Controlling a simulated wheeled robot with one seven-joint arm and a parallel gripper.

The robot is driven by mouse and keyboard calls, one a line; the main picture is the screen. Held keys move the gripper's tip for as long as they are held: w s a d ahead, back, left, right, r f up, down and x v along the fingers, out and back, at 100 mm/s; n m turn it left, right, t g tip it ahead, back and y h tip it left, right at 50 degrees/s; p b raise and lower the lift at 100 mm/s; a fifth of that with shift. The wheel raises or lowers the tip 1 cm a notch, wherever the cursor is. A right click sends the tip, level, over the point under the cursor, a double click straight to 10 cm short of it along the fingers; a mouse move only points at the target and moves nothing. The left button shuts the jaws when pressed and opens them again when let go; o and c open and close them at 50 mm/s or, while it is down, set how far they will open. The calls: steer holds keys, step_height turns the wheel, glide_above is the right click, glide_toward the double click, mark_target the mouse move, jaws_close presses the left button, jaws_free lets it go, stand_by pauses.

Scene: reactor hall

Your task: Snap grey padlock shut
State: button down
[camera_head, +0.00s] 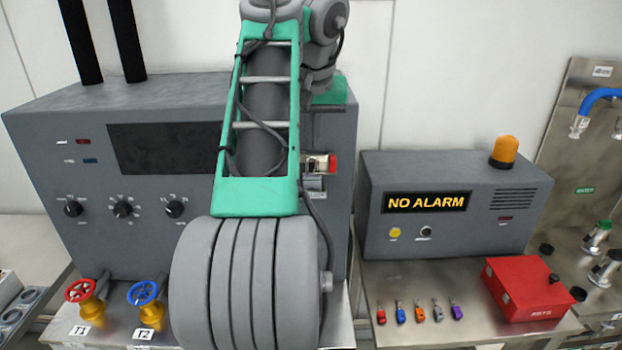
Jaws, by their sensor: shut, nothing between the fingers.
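I cannot surely pick out the grey padlock. Small metallic pieces with a red end (320,164) show on the front of the big grey console, just right of my green arm link. A grey part sits just below them, too small to identify or to tell whether a shackle is open. My gripper (326,104) is at the end of the wrist, in front of the console's upper right and above these pieces. It is shut and empty.
The big grey console (60,150) has dials. Red (80,290) and blue (143,292) valve wheels stand before it. Right are an alarm box (455,240), a red box (525,290) and a row of small coloured items, including a greyish one (437,312). My arm blocks the middle.

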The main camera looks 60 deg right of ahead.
steer(key=shift+f+b, duration=1.45)
steer(key=shift+b, duration=0.1)
stand_by(0.4)
step_height(320, 180, up, 6)
steer(key=p, duration=0.5)
steer(key=shift+p, duration=0.35)
